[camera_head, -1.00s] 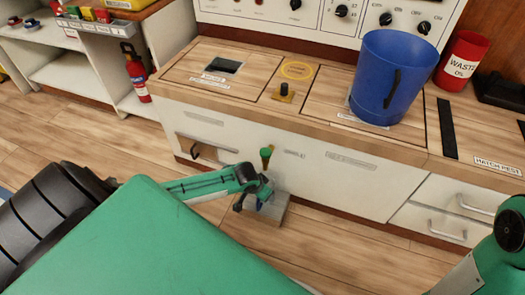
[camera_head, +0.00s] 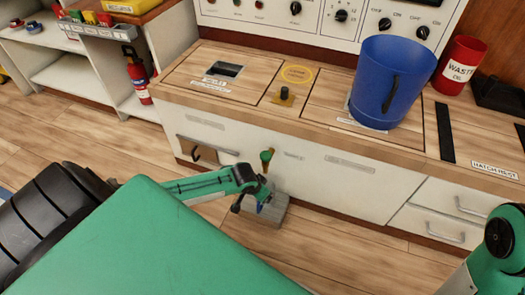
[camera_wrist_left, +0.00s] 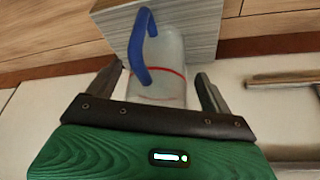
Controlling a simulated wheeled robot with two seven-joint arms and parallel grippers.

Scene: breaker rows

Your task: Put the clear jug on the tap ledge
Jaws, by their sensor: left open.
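The clear jug (camera_wrist_left: 162,78) has a blue handle and a red line round it. In the left wrist view it is between the two fingers of my left gripper (camera_wrist_left: 162,90), which is open with gaps beside the jug. The jug overlaps a grey block (camera_wrist_left: 190,22), apparently the tap ledge, which also shows low by the cabinet front in the head view (camera_head: 275,213). My left gripper (camera_head: 254,197) hides most of the jug there. A tap with a green top (camera_head: 266,157) is above the block. My right gripper is out of view.
A large blue bucket (camera_head: 388,85) and a red waste oil bin (camera_head: 460,65) stand on the wooden counter (camera_head: 250,90). A drawer handle (camera_head: 197,152) sticks out left of the tap. A fire extinguisher (camera_head: 137,78) is at the back left. Floor before the cabinet is clear.

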